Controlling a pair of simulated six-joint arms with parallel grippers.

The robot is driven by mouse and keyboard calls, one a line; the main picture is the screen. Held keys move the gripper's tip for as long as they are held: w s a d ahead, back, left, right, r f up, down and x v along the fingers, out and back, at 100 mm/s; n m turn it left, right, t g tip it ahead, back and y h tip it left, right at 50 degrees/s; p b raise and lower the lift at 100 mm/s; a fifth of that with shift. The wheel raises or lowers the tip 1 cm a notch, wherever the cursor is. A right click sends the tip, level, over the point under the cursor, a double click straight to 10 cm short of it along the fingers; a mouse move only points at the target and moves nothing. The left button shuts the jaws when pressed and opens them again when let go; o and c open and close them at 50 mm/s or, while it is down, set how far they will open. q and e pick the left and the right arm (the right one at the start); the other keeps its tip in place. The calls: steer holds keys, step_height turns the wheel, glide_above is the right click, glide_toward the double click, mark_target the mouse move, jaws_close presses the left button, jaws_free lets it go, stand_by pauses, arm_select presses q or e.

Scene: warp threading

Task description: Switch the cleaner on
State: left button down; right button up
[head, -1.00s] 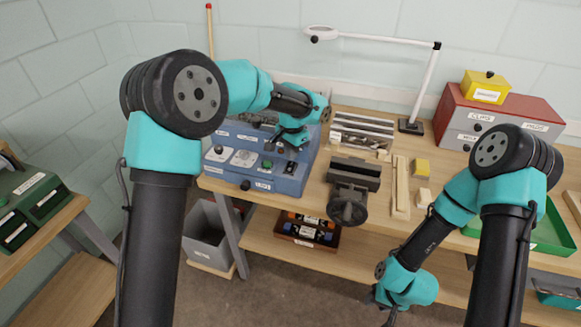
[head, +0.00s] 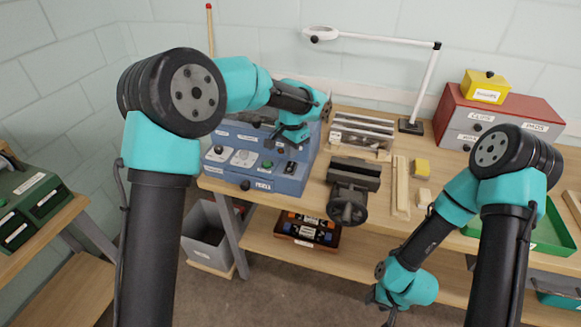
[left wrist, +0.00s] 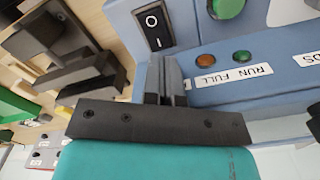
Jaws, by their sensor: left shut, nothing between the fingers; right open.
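The blue cleaner (head: 232,178) stands at the left end of the bench. Its front has buttons, labels and a black switch (head: 291,167). In the left wrist view the black rocker switch (left wrist: 153,22), marked I and O, sits on the blue panel just beyond the fingertips. My left gripper (left wrist: 166,68) is shut and empty, close to the panel; I cannot tell whether it touches. My right gripper (head: 377,297) hangs low in front of the bench, open and away from the cleaner.
An orange light (left wrist: 205,61) and a green light (left wrist: 242,57) sit beside the switch above a RUN FULL label. A dark vise (head: 348,190) stands right of the cleaner. A lamp (head: 425,85) and red cabinet (head: 497,120) are further right.

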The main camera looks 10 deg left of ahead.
mark_target(292, 163)
arm_select(q)
step_height(292, 163, up, 6)
steer(key=shift+f, duration=0.15)
stand_by(0.6)
stand_by(0.4)
